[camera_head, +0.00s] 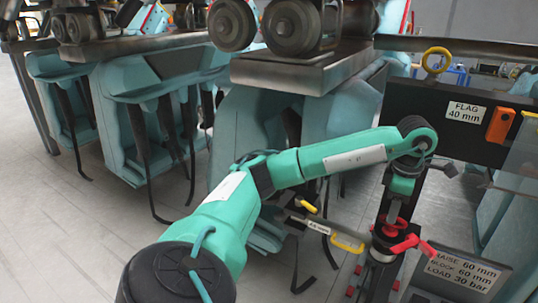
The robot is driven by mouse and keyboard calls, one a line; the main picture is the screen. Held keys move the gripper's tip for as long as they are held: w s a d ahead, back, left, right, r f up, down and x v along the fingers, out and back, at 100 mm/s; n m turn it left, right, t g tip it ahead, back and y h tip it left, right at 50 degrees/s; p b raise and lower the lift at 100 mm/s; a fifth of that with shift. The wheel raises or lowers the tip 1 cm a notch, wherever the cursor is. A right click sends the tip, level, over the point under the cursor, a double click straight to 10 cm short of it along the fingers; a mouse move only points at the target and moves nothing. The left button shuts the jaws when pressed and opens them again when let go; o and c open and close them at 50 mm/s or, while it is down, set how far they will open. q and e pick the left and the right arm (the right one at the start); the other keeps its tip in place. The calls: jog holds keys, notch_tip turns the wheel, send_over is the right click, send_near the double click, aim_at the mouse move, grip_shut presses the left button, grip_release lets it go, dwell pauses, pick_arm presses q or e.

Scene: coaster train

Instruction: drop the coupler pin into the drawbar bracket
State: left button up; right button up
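A yellow ring (437,59), which looks like the head of the coupler pin, stands upright at the grey metal beam (470,46) on the upper right. Any shank below it is hidden, and I cannot tell which part is the drawbar bracket. My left arm reaches in from the bottom and bends down at the wrist. My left gripper (397,208) points down at a red-handled device (407,243), well below the ring. Its fingers are small and dark, so I cannot tell whether they are open or touching the red part. My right gripper is out of view.
Coaster wheels (297,26) and a steel rail (300,72) fill the upper middle, with teal seats (150,115) hanging below. A dark panel with a "FLAG 40 mm" label (466,112) and an orange block (499,125) is on the right. A "RAISE 60 mm" sign (462,272) stands lower right. Floor is clear at left.

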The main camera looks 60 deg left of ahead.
pick_arm(q)
notch_tip(320, 180, up, 10)
dwell(0.5)
jog(key=shift+r, duration=0.1)
